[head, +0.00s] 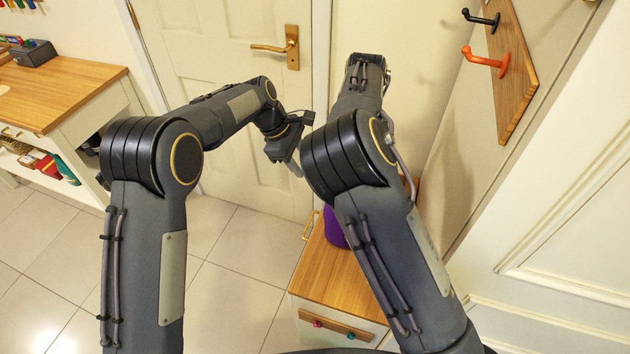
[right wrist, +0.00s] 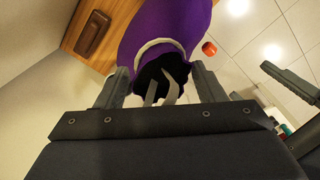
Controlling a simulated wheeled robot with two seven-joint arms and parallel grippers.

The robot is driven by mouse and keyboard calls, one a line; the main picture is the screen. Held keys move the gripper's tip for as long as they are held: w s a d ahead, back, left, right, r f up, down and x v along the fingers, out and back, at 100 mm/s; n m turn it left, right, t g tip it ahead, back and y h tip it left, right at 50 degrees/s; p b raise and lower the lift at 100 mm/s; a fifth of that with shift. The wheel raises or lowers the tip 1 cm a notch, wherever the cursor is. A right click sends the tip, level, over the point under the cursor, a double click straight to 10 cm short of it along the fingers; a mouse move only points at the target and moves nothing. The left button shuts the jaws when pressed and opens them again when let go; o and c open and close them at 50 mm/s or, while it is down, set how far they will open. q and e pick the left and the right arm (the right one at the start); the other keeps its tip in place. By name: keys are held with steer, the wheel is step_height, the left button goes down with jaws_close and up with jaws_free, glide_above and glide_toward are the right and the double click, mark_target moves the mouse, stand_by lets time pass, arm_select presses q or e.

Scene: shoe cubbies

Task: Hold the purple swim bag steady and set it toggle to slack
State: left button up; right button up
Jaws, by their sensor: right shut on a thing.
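The purple swim bag (head: 333,230) stands on the wooden top of a low cabinet, mostly hidden behind my right arm. In the right wrist view the bag (right wrist: 180,22) shows a pale ring around its dark neck and pale cord ends. My right gripper (right wrist: 160,75) has its fingers on either side of the neck and is shut on the bag. A small red-orange piece (right wrist: 209,48), possibly the toggle, shows beside the bag. My left gripper (head: 286,150) hangs in front of the door, left of the bag and apart from it; its finger gap is unclear.
The low cabinet (head: 325,275) has a wooden top with small coloured knobs in front. A wooden rack (head: 515,75) with a black and an orange hook is on the right wall. A wood-topped bench (head: 60,95) stands at left. The tiled floor between is clear.

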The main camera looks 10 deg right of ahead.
arm_select(q)
steer(key=x, duration=0.9)
jaws_close()
